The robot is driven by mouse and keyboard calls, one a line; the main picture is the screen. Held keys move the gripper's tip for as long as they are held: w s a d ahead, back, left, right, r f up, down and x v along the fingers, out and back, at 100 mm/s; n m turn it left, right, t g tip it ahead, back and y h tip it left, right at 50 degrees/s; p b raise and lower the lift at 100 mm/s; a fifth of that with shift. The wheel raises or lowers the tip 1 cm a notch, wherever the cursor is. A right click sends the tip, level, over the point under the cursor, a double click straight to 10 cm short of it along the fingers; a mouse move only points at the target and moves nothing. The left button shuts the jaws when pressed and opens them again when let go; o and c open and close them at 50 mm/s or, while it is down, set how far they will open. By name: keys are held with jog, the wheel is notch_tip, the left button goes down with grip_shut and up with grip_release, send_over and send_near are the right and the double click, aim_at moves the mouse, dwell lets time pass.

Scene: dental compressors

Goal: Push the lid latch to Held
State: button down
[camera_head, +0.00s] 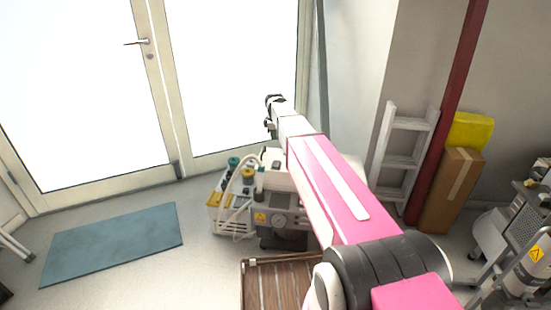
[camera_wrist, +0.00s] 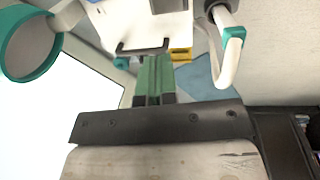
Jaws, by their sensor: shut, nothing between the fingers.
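The dental compressor unit (camera_head: 280,217) stands on the floor in the middle of the head view, with a dial, warning labels and hoses. My arm passes over its right side. My gripper (camera_head: 270,130) is above and behind the unit, small and partly hidden by the wrist. In the wrist view my green fingers (camera_wrist: 155,62) are closed together and empty. Just beyond their tips is a white surface (camera_wrist: 165,30) with a dark bar-shaped handle (camera_wrist: 142,46). I cannot tell whether this bar is the lid latch, nor its position, nor whether the fingers touch it.
A curved white hose with a teal end (camera_wrist: 232,50) is at the right of the wrist view, and a teal-rimmed cup (camera_wrist: 32,45) at the left. A wooden slatted piece (camera_head: 282,285) is in front of the unit. A blue mat (camera_head: 115,242) lies on open floor at left.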

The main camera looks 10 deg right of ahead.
aim_at(275, 163)
jog(key=shift+f, duration=0.1)
jog(key=f, duration=0.4)
jog(key=w+f, duration=0.1)
jog(key=f, duration=0.8)
jog(key=shift+w+d+f, duration=0.25)
jog(key=shift+w+f, duration=0.1)
jog(key=shift+f, duration=0.25)
jog(key=shift+s, duration=0.1)
jog(key=shift+s+a+r, duration=0.2)
jog(key=shift+s+r, duration=0.05)
jog(key=shift+s, duration=0.4)
jog(key=shift+r, duration=0.15)
